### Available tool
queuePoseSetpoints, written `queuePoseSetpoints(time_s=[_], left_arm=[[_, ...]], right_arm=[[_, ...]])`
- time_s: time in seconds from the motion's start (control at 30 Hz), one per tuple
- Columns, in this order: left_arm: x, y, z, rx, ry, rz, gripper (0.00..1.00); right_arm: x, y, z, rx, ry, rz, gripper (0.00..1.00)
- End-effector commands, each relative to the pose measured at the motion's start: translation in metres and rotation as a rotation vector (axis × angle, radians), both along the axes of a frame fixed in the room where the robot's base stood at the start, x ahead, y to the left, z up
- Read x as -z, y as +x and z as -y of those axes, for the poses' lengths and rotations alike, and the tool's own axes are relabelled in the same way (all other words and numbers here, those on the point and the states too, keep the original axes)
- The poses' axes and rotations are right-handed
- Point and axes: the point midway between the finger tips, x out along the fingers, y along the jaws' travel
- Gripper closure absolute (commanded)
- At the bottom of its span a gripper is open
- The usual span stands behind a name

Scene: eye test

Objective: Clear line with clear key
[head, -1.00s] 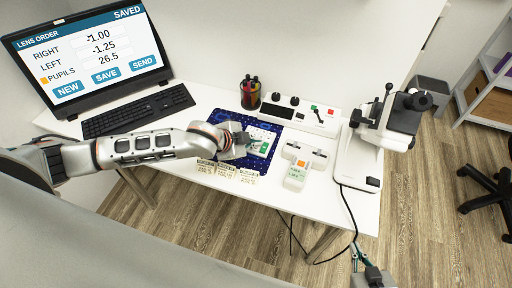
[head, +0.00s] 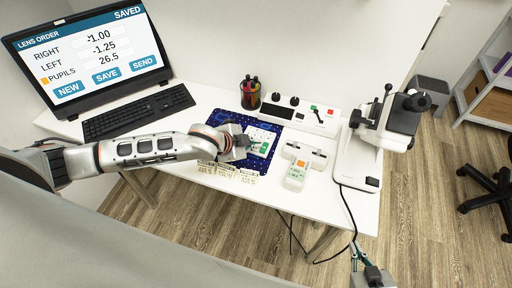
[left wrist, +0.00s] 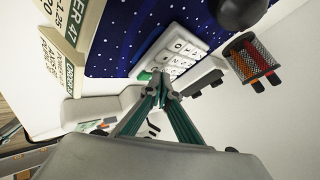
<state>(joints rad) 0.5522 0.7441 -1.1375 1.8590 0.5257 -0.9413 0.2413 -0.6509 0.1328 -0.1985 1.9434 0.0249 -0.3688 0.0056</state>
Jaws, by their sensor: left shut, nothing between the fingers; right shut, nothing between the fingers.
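The white keypad (head: 266,135) lies on the dark blue starry mat (head: 252,116); the left wrist view also shows the keypad (left wrist: 182,52). It has white number keys and a green key (left wrist: 144,76). I cannot tell which key is the clear key. My left gripper (head: 253,144) is shut and empty over the keypad's near part; its fingertips (left wrist: 163,88) hide some keys. I cannot tell whether they touch. The monitor (head: 98,55) reads SAVED, RIGHT -1.00, LEFT -1.25, PUPILS 26.5, with an orange marker by PUPILS. My right gripper (head: 357,250) is shut and empty, below the table's front edge.
Paper cards (head: 226,171) lie in front of the mat. A handheld device (head: 297,174) sits right of it. A pen cup (head: 250,93), a control box (head: 300,114) and a white optical instrument (head: 360,150) stand behind and to the right. The keyboard (head: 138,110) is left.

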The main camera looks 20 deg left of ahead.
Motion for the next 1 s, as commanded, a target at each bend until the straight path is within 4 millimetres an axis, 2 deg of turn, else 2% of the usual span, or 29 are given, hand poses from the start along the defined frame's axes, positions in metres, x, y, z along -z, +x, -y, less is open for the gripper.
queuePoseSetpoints(time_s=[1.0], left_arm=[[0.0091, -0.0002, -0.0002, -0.001, 0.001, 0.0, 1.0]], right_arm=[[-0.0005, 0.0002, -0.0001, 0.0, 0.0, 0.0, 1.0]])
